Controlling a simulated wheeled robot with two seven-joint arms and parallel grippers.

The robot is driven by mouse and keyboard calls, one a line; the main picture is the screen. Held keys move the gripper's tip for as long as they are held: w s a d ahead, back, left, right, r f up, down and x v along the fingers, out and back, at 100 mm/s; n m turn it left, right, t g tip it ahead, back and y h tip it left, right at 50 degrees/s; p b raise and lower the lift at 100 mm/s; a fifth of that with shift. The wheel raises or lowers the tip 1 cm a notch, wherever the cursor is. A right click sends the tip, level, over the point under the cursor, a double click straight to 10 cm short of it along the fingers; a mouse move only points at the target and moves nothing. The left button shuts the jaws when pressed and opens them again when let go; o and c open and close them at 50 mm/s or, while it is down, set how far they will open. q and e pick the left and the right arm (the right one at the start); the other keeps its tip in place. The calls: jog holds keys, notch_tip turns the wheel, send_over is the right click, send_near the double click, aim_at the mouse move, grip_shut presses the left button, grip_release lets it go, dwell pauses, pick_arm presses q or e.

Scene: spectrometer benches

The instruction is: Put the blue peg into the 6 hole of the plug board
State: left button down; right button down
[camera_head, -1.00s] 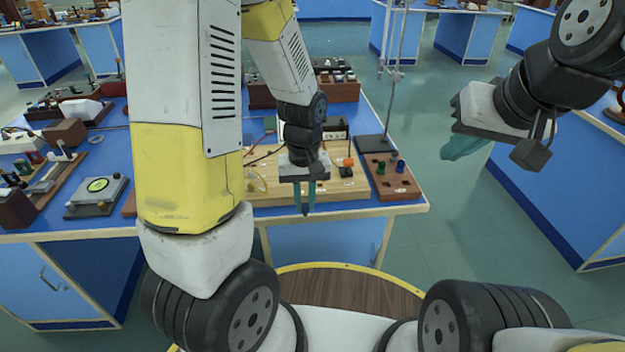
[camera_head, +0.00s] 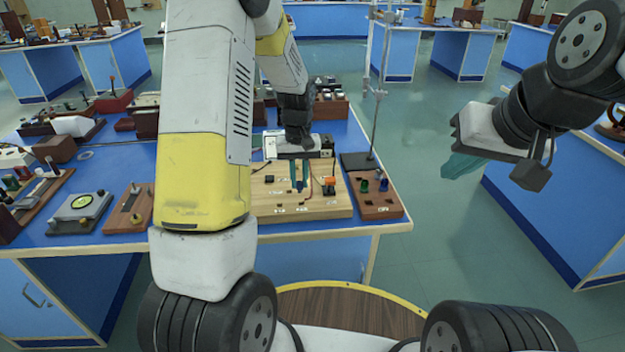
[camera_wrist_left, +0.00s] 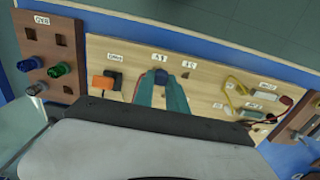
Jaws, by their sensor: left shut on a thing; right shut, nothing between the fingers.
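My left gripper (camera_head: 299,186) is over the pale wooden board (camera_head: 325,208), its fingers pointing down. I cannot tell whether the peg touches the board. Small white labels (camera_wrist_left: 188,64) lie close by; their print is too small to read surely. A brown board (camera_head: 377,209) at the right holds a green peg (camera_head: 364,186) and another blue peg (camera_head: 384,185). My right gripper (camera_head: 462,165) is shut and empty, out over the floor.
An orange block (camera_head: 330,181) sits on the wooden board just right of the left gripper; a dark block (camera_head: 269,179) is to the left. A stand with a thin rod (camera_head: 376,125) is behind the brown board. A dial instrument (camera_head: 82,209) is at the left.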

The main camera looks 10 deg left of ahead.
pick_arm(q)
jog(key=shift+w+f, duration=0.25)
jog(key=shift+f, duration=0.85)
jog(key=shift+w+f, duration=0.3)
jog(key=shift+f, duration=0.85)
jog(key=shift+w+f, duration=0.25)
jog(key=shift+f, duration=0.85)
jog(key=c, duration=1.3)
grip_release()
jog(key=shift+o, duration=0.2)
notch_tip(320, 180, up, 8)
jog(key=shift+f, duration=0.15)
